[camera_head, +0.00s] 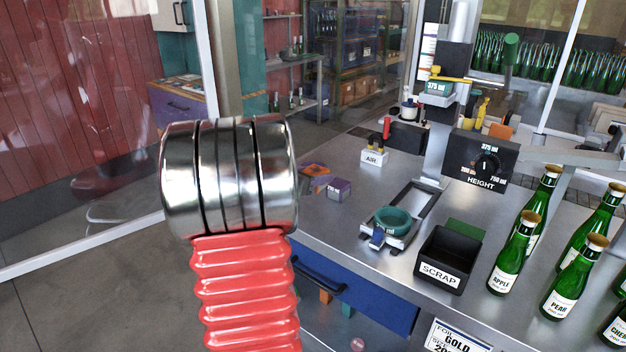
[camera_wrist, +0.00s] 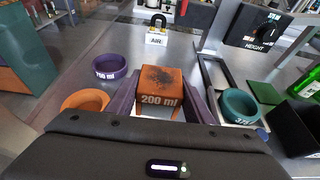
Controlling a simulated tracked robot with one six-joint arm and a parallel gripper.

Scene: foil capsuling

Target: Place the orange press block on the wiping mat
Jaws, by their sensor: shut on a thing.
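My gripper (camera_wrist: 155,108) is shut on the orange press block (camera_wrist: 160,86) in the wrist view. The block is marked "200 ml" and has a dark stain on its top. A purple jaw stands on each side of it. How high the block is over the grey bench cannot be told. I cannot make out my gripper in the head view. A flat green square (camera_wrist: 263,93) lies to the right, beyond the teal ring; it may be the wiping mat, but I cannot be sure. A green patch (camera_head: 465,230) shows behind the scrap bin in the head view.
A purple ring (camera_wrist: 108,67) and an orange ring (camera_wrist: 84,102) are left of the block. The teal ring (camera_head: 393,220) sits on a metal track to the right. The black scrap bin (camera_head: 446,260) and several green bottles (camera_head: 514,255) stand farther right. The AIR unit (camera_head: 373,158) is behind.

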